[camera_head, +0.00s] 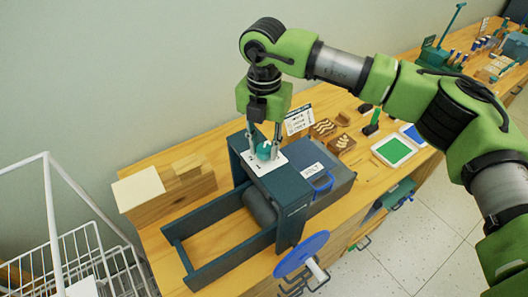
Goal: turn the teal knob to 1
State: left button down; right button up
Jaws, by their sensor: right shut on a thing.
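The teal knob (264,151) sits on a white dial plate (256,166) on top of the dark blue press (289,193). My right gripper (264,148) points down from above with its fingers on both sides of the knob, shut on it. The fingers and the gripper body partly cover the knob and the plate. The marks on the plate are too small to read, so I cannot tell which number the knob points to. My left gripper is not in view.
The press has a roller, an open frame (184,257) and a blue handwheel (301,254) at the front. Wooden blocks (187,187) stand left of it. Right of it are carved blocks, a small sign (299,121) and a green ink pad (394,150). A white wire rack (88,254) stands at lower left.

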jog(key=n+b, duration=0.3)
jog(key=b, duration=0.1)
jog(key=shift+f+n, duration=0.3)
jog(key=shift+n, duration=0.1)
jog(key=n+b, duration=0.2)
jog(key=shift+r+n, duration=0.1)
jog(key=shift+n, duration=0.3)
jog(key=n+b, duration=0.2)
jog(key=n, duration=0.1)
jog(key=shift+r+n, duration=0.1)
jog(key=shift+n, duration=0.2)
jog(key=n+b, duration=0.1)
jog(key=n, duration=0.2)
jog(key=shift+n, duration=0.3)
jog(key=n+b, duration=0.1)
jog(key=n, duration=0.3)
jog(key=shift+r, duration=0.1)
jog(key=n, duration=1.5)
jog(key=shift+w, duration=0.1)
jog(key=shift+n, duration=0.4)
